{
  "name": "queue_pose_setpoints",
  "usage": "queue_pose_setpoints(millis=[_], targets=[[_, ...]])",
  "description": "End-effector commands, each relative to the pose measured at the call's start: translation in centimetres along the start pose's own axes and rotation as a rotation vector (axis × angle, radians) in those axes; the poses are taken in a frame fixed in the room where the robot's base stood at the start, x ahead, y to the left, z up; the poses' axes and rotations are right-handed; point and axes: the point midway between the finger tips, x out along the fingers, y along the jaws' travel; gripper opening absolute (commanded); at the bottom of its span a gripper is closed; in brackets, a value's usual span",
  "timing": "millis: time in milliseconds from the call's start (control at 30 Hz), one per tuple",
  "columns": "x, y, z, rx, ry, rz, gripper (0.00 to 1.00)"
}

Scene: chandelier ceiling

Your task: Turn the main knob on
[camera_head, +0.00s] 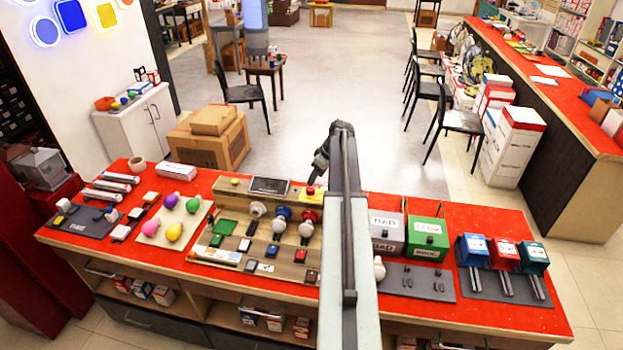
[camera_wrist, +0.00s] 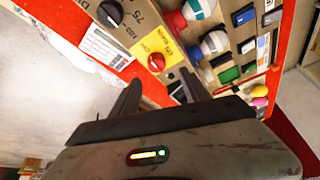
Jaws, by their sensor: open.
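A red knob (camera_wrist: 157,62) sits on a yellow plate (camera_wrist: 146,46) with small lettering, at the edge of a beige panel. In the head view the yellow plate (camera_head: 317,198) shows at the panel's back right corner, just below my gripper (camera_head: 313,181). In the wrist view my gripper (camera_wrist: 160,78) is open and empty, its fingertips on either side of the line to the red knob. I cannot tell whether they touch it. A black dial (camera_wrist: 110,13) with printed numbers is farther up. No readable label says which is the main knob.
The beige panel (camera_head: 228,268) holds bulbs, coloured switches and a dark screen (camera_head: 269,186). A grey box (camera_head: 387,232) and a green box (camera_head: 426,238) stand right of my arm. The red tabletop (camera_head: 478,215) is bare behind the coloured boxes. A cardboard box (camera_head: 208,150) stands behind the table.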

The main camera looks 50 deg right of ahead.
Motion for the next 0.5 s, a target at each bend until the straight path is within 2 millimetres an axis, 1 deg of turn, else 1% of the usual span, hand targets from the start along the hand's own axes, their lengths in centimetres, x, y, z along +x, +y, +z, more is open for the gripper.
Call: queue_pose_setpoints(millis=[33, 67, 167, 267, 367, 500], targets=[[-0.4, 0.7, 0.2, -0.003, 0.005, 0.004, 0.54], [-0.4, 0.9, 0.4, -0.004, 0.006, 0.005, 0.54], [-0.2, 0.8, 0.5, -0.005, 0.006, 0.005, 0.54], [0.5, 0.8, 0.6, -0.005, 0.006, 0.005, 0.54], [1.9, 0.8, 0.7, -0.005, 0.005, 0.005, 0.54], [4.4, 0.8, 0.8, -0.004, 0.005, 0.005, 0.54]])
